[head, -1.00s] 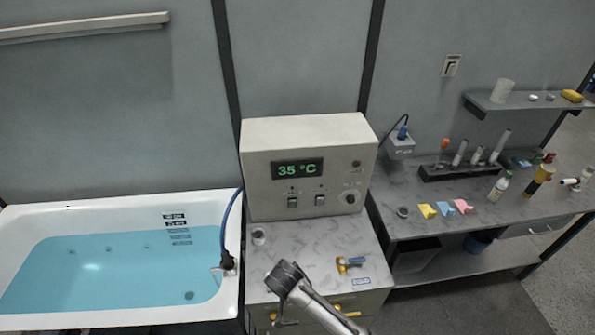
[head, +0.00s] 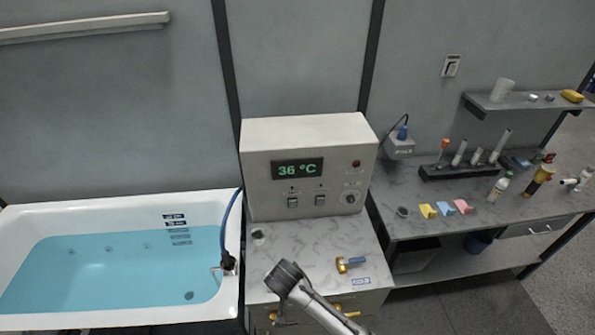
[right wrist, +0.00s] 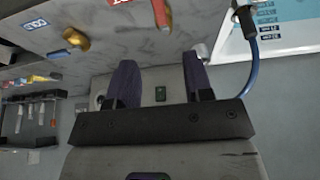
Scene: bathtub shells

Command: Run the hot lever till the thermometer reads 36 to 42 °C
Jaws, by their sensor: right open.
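The thermometer display (head: 297,169) on the beige control box (head: 355,150) reads 36 °C in green. In the right wrist view a red lever handle (right wrist: 161,13) lies beside a red label (right wrist: 120,1) at the top edge; its upper part is cut off. In the head view my right arm covers that part of the counter, so the red lever is hidden there. My right gripper (right wrist: 160,75) is open, with its two dark fingers apart, nothing between them, and short of the red lever in the picture. My left gripper is not in view.
A brass valve with a blue label (head: 350,264) is on the marbled counter right of my arm. The water-filled bathtub (head: 228,205) stands left, with a blue hose (head: 230,212) at its rim. A side bench (head: 430,222) holds bottles and colored blocks.

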